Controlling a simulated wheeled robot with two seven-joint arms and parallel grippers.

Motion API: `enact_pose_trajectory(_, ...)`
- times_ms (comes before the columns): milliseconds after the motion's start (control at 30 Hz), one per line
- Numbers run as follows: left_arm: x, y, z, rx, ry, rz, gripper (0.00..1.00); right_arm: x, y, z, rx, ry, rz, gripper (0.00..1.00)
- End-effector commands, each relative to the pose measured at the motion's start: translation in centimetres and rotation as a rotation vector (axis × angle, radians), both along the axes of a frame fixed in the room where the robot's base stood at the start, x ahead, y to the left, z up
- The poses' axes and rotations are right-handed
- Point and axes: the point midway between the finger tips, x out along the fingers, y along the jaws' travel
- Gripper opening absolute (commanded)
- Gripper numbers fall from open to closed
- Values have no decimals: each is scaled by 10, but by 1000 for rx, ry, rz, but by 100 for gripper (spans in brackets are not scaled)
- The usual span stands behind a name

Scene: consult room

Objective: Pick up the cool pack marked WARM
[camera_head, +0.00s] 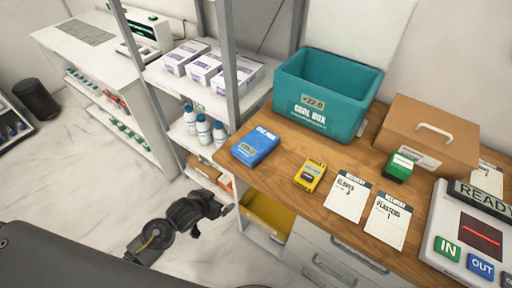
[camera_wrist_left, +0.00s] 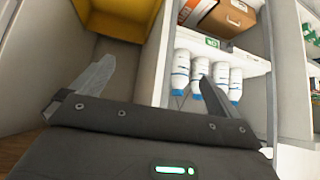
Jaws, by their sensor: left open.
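A blue pack (camera_head: 255,147) lies flat on the wooden counter, left of the teal cool box (camera_head: 328,93). It has white print and a small grey label, too small to read, so I cannot tell if it says WARM. My left gripper (camera_head: 226,209) is below the counter's left end, in front of the shelving and apart from the pack. In the left wrist view the same gripper (camera_wrist_left: 155,88) is open and empty, its fingers wide apart and facing shelves. The pack is not in that view. My right gripper is not in view.
A grey shelf post (camera_head: 226,60) rises left of the pack. White bottles (camera_wrist_left: 181,75) stand on a shelf.

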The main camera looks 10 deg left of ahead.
Motion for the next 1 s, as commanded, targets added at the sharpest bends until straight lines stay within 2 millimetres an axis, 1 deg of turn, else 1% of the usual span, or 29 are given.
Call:
enact_pose_trajectory(33, 5, -8, 37, -11, -56, -19, 100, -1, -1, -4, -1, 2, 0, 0)
enact_pose_trajectory(67, 6, -13, 57, -16, -81, -29, 100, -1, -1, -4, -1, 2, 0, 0)
enact_pose_trajectory(100, 5, -18, 82, -23, -112, -39, 100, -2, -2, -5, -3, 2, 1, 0)
enact_pose_trajectory(200, -2, -28, 132, -39, -176, -61, 100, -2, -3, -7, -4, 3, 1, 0)
enact_pose_trajectory(233, -2, -31, 147, -45, -201, -72, 100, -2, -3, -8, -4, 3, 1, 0)
enact_pose_trajectory(267, 2, -35, 164, -56, -241, -92, 100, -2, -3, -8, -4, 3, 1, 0)
enact_pose_trajectory(300, 10, -39, 178, -74, -281, -119, 100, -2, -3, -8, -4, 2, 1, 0)
enact_pose_trajectory(400, 22, -49, 199, -117, -345, -172, 100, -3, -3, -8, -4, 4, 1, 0)
enact_pose_trajectory(500, 28, -55, 214, -151, -384, -216, 100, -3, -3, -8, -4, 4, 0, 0)
enact_pose_trajectory(633, 31, -60, 224, -176, -405, -246, 100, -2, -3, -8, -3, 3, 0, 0)
enact_pose_trajectory(733, 32, -61, 225, -182, -406, -251, 100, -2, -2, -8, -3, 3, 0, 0)
enact_pose_trajectory(800, 35, -63, 223, -182, -406, -248, 100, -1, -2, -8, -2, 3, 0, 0)
enact_pose_trajectory(1000, 61, -76, 211, -184, -406, -247, 100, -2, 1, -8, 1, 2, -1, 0)
